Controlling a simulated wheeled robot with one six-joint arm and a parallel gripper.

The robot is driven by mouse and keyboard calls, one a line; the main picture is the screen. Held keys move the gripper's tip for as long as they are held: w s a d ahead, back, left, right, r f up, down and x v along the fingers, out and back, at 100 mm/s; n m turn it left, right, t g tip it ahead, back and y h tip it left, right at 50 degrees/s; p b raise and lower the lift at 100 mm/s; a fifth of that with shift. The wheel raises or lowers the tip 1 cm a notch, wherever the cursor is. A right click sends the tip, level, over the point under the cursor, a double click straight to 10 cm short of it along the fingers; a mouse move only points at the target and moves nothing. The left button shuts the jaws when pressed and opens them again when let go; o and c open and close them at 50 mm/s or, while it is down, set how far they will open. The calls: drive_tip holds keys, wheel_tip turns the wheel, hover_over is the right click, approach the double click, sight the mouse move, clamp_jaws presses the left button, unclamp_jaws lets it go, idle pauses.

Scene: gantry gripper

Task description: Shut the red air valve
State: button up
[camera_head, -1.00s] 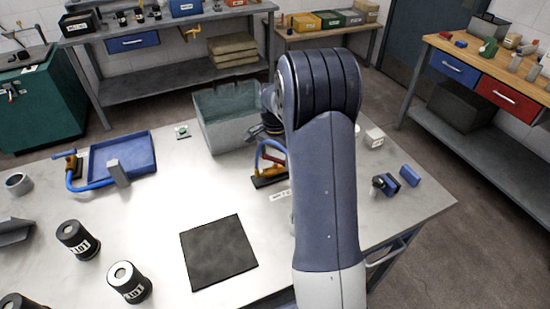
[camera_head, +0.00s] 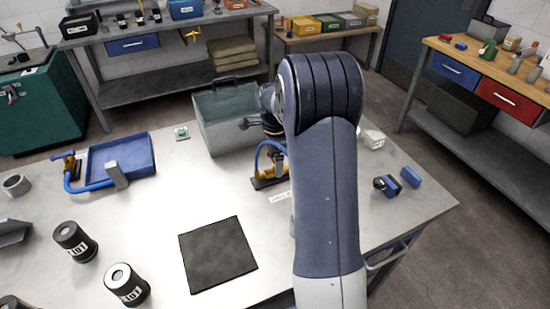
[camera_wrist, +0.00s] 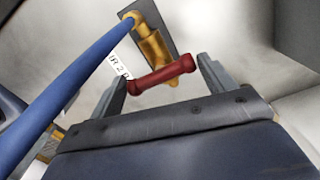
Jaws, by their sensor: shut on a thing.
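The red valve handle (camera_wrist: 162,75) is a short bar on a brass valve body (camera_wrist: 152,45) in the wrist view. My gripper (camera_wrist: 168,82) is shut on this handle, with one finger at each end of the bar. The handle lies slanted across the brass body. In the head view the brass valve (camera_head: 266,172) stands on a dark base on the table, with a blue hose (camera_head: 263,148) arching from it. My arm hides the red handle and my fingers there.
A white label (camera_wrist: 118,66) lies beside the valve. A clear bin (camera_head: 222,132) stands behind it. Left is a blue tray (camera_head: 122,158) with another hose and brass valve (camera_head: 69,161). Blue blocks (camera_head: 411,176) lie right. A dark mat (camera_head: 217,254) lies in front.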

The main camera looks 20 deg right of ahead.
idle(0.5)
drive_tip(key=o, duration=0.7)
wheel_tip(320, 180, up, 11)
drive_tip(key=b, duration=0.1)
drive_tip(key=shift+f, duration=0.1)
wheel_tip(320, 180, down, 11)
drive_tip(key=shift+p, duration=0.5)
drive_tip(key=shift+r, duration=0.2)
idle(0.3)
